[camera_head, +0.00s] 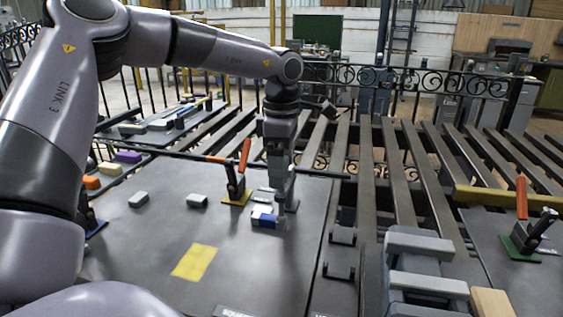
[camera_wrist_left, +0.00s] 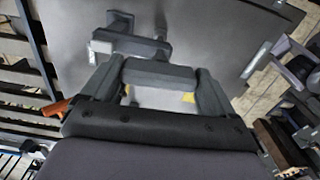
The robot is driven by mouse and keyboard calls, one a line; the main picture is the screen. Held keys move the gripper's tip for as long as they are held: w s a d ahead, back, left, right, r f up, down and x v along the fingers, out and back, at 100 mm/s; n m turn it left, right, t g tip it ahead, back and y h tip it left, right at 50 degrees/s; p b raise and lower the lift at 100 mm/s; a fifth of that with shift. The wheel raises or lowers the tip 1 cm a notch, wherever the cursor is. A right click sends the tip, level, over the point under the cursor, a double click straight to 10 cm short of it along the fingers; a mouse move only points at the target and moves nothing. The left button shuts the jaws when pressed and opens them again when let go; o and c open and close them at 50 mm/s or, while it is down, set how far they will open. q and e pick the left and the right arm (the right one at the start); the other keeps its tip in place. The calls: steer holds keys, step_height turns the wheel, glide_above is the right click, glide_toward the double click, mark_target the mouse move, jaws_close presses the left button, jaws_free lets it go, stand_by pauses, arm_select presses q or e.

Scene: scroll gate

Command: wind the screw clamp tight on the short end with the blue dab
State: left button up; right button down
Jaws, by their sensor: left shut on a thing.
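My left gripper (camera_head: 283,208) points down over the dark panel. It is shut, and its fingertips are at a small grey part that I take for the screw clamp. In the left wrist view the closed fingers (camera_wrist_left: 160,73) meet against a dark, T-shaped clamp part (camera_wrist_left: 140,43). A pale block with a blue patch (camera_head: 263,216) lies just left of the fingertips in the head view. The fingers hide much of the clamp, and I cannot tell how tight its screw is.
An orange-handled toggle clamp (camera_head: 237,182) stands on a yellow base close left of the gripper. Two loose grey blocks (camera_head: 197,201) and a yellow patch (camera_head: 195,261) are on the panel. Another orange-handled clamp (camera_head: 521,225) stands at right. Dark rails (camera_head: 368,190) lie beyond.

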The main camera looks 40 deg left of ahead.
arm_select(q)
steer(key=m, duration=0.5)
steer(key=shift+r, duration=0.1)
steer(key=shift+m, duration=0.3)
stand_by(0.4)
steer(key=o, duration=0.8)
step_height(320, 180, up, 7)
steer(key=shift+r, duration=0.1)
stand_by(0.3)
